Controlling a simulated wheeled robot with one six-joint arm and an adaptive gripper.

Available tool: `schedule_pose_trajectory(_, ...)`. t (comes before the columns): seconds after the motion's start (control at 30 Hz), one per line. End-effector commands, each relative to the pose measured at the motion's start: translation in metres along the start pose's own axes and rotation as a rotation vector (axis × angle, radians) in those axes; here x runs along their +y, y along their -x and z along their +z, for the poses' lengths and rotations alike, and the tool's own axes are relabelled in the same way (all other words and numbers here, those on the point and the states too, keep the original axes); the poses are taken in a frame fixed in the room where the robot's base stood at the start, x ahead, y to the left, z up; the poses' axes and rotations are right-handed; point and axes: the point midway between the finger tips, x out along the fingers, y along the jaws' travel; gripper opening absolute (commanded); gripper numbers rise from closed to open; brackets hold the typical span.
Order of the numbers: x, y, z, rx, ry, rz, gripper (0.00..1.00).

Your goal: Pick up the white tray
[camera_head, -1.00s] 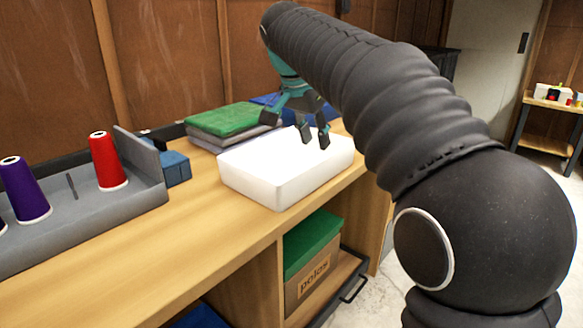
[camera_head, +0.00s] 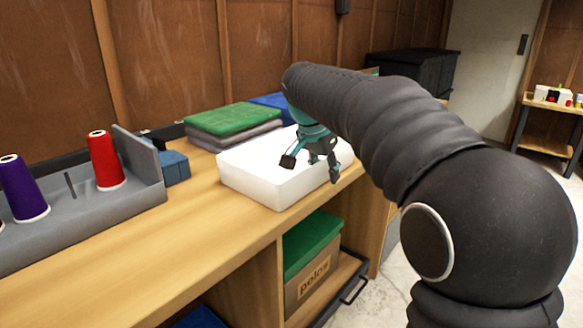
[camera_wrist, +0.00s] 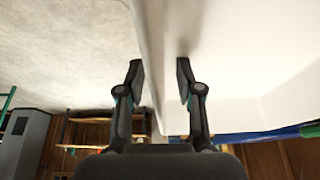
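The white tray (camera_head: 262,180) sits on the wooden workbench, a shallow, pale, box-like tray. My gripper (camera_head: 312,166) is open at its right front side. One finger shows over the tray and the other in front of its outer face. In the wrist view, the tray (camera_wrist: 240,60) fills the right side, and its wall edge runs between the two spread fingers of my gripper (camera_wrist: 160,74). There are gaps beside the fingers, and I see no firm grip. My arm hides the tray's far right part.
Folded green cloth (camera_head: 234,119) on grey lies behind the tray, with blue cloth (camera_head: 272,104) beside it. A grey spool rack (camera_head: 90,215) with purple (camera_head: 24,187) and red (camera_head: 105,160) spools stands left. A green-lidded box (camera_head: 313,245) is on the shelf below. Bare bench lies in front.

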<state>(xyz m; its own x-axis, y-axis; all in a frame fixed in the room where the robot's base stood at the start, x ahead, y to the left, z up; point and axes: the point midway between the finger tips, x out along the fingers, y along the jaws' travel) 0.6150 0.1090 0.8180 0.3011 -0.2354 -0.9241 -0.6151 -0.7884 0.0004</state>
Motion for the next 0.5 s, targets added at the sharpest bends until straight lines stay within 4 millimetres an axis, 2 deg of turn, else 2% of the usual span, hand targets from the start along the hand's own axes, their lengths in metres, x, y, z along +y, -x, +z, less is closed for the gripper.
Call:
schedule_pose_trajectory(0.17,0.0000,0.0003,-0.0001,0.000,0.000,0.000,0.36)
schedule_pose_trajectory(0.3,0.0000,0.0004,-0.0001,0.000,0.000,0.000,0.01)
schedule_pose_trajectory(0.5,0.0001,0.0006,-0.0002,0.000,0.000,0.000,0.00)
